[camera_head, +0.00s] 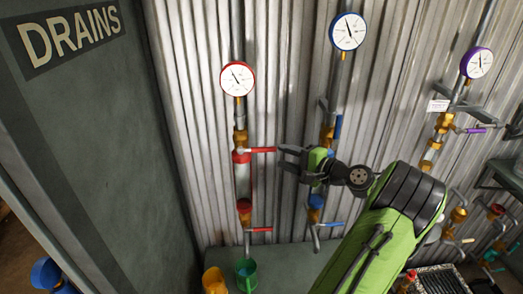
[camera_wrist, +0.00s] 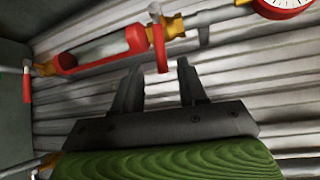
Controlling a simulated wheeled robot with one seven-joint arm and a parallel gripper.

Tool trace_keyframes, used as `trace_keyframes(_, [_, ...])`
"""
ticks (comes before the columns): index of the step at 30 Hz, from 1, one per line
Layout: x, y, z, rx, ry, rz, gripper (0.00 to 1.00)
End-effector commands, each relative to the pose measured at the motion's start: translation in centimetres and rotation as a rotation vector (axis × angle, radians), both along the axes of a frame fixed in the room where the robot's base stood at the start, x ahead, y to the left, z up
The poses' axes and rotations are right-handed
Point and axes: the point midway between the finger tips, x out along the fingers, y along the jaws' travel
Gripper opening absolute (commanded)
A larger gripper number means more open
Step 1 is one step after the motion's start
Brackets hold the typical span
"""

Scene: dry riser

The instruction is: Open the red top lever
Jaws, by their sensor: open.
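The red top lever (camera_head: 262,150) sticks out to the right, roughly level, from the valve on the left pipe, below the red-rimmed gauge (camera_head: 237,79). My gripper (camera_head: 282,158) is open and just right of the lever's free end. In the wrist view the red top lever (camera_wrist: 160,46) points toward me, and its end lies between the two dark fingertips (camera_wrist: 159,70) as seen there. The fingers are not closed on it. I cannot tell how deep the lever's end reaches between them.
A red bottom lever (camera_head: 260,229) sits lower on the same pipe. Blue levers (camera_head: 338,126) are on the middle pipe, right of and behind my gripper. The corrugated wall (camera_head: 200,130) is close behind. Yellow (camera_head: 214,281) and green (camera_head: 246,275) cups stand below.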

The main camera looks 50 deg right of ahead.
Motion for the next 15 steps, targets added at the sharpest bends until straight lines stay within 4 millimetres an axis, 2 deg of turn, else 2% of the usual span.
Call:
trace_keyframes(3, [3.1, 0.0, -0.3, 0.0, -0.001, 0.006, 0.42])
trace_keyframes(9, [7.1, -0.3, -0.9, -0.001, 0.001, 0.003, 0.42])
trace_keyframes(15, [8.4, -0.5, -1.1, -0.001, 0.001, -0.001, 0.42])
